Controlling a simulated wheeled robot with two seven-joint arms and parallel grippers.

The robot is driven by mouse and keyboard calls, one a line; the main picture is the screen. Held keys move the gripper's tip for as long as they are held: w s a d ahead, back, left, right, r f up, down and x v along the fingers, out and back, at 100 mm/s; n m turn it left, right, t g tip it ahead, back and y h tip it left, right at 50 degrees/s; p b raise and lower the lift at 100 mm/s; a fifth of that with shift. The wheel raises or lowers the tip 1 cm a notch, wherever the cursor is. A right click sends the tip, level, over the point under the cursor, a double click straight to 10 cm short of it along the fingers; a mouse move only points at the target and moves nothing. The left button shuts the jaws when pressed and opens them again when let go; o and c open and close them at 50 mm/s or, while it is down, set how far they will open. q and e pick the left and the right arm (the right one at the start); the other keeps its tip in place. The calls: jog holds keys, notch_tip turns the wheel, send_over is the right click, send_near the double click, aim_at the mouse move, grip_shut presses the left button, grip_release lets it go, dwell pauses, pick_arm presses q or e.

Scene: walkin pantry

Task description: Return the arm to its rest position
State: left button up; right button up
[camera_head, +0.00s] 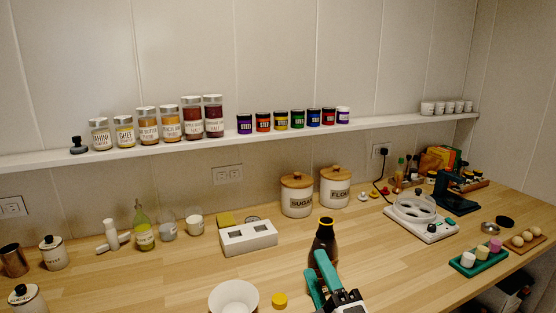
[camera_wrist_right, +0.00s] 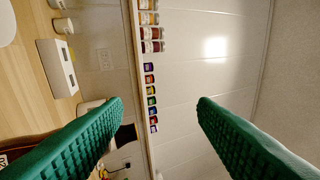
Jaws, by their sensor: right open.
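My right gripper (camera_head: 319,276) comes up from the bottom of the head view, its green fingers standing just in front of a dark bottle (camera_head: 323,236) with a yellow-rimmed top. The bottle stands upright on the wooden counter (camera_head: 180,275). In the wrist view the two green fingers (camera_wrist_right: 162,101) are spread wide apart with nothing held between them; the wall and shelf show through the gap. Whether a finger touches the bottle I cannot tell. My left gripper is not in view.
A white bowl (camera_head: 233,297) and a yellow lid (camera_head: 280,300) are left of the gripper. Behind stand a white box (camera_head: 249,237) and SUGAR (camera_head: 297,195) and FLOUR (camera_head: 335,187) canisters. A scale-like appliance (camera_head: 421,217) and green tray (camera_head: 478,258) are at right. A wall shelf (camera_head: 200,138) holds jars.

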jog(key=s+d+f+m+g+h, duration=0.2)
jog(key=d+f+m+g+h, duration=0.4)
jog(key=f+m, duration=0.45)
jog(key=s+d+f+m+g, duration=0.4)
jog(key=s+f+g, duration=0.2)
jog(key=s+f, duration=0.4)
jog(key=s+d+f+m+g, duration=0.45)
jog(key=s+f, duration=0.45)
jog(key=s, duration=0.3)
notch_tip(320, 180, down, 27)
jog(key=s+a+g, duration=0.1)
jog(key=s+g, duration=0.1)
jog(key=g, duration=0.1)
jog(key=s+d+f+n, duration=0.1)
jog(key=s+d+f, duration=0.2)
jog(key=s+f, duration=1.2)
jog(key=shift+s+g+h, duration=0.35)
jog(key=shift+s+h, duration=0.05)
jog(key=shift+s, duration=0.15)
